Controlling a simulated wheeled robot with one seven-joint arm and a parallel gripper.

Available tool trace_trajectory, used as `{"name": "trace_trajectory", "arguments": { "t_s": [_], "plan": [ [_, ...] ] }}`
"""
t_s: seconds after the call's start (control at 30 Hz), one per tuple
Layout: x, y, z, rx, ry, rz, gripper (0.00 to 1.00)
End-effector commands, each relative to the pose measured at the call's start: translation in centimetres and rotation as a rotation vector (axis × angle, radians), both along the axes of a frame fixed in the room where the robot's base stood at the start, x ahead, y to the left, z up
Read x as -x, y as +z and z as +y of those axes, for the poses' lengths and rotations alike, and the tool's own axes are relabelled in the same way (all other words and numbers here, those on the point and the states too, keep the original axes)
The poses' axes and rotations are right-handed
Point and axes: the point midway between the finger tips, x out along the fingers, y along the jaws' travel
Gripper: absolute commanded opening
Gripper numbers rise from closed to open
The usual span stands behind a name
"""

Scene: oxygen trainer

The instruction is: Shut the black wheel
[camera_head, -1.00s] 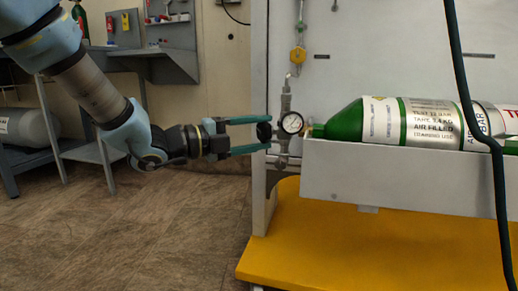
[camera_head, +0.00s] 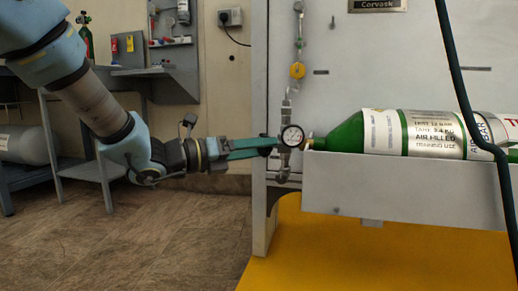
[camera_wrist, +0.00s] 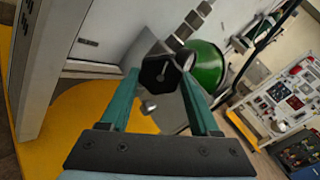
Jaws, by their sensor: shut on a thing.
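The black wheel (camera_wrist: 158,76) is a dark, many-sided knob at the neck of the gas fitting. In the wrist view it sits between the tips of my gripper's two green fingers (camera_wrist: 160,76), and my gripper is shut on it. In the head view my gripper (camera_head: 268,147) reaches in level from the left, its fingers nearly one behind the other. They largely hide the wheel there, just left of the round white gauge (camera_head: 292,135).
A green-shouldered cylinder (camera_head: 350,135) lies in a grey cradle (camera_head: 400,182) right of the gauge. A yellow base (camera_head: 330,240) is below. A dark hose (camera_head: 476,110) hangs at right. A grey bench (camera_head: 155,72) stands behind my arm. Floor at left is clear.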

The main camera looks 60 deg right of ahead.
Motion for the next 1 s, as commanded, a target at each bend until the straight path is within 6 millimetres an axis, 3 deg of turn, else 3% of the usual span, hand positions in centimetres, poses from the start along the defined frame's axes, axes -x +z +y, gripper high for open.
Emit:
{"name": "trace_trajectory", "arguments": {
  "t_s": [0.5, 1.0],
  "plan": [
    [-0.15, -0.27, -0.02, 0.15, 0.0, -0.27, 0.07],
    [-0.21, -0.27, -0.03, 0.172, 0.0, -0.31, 0.07]
  ]
}}
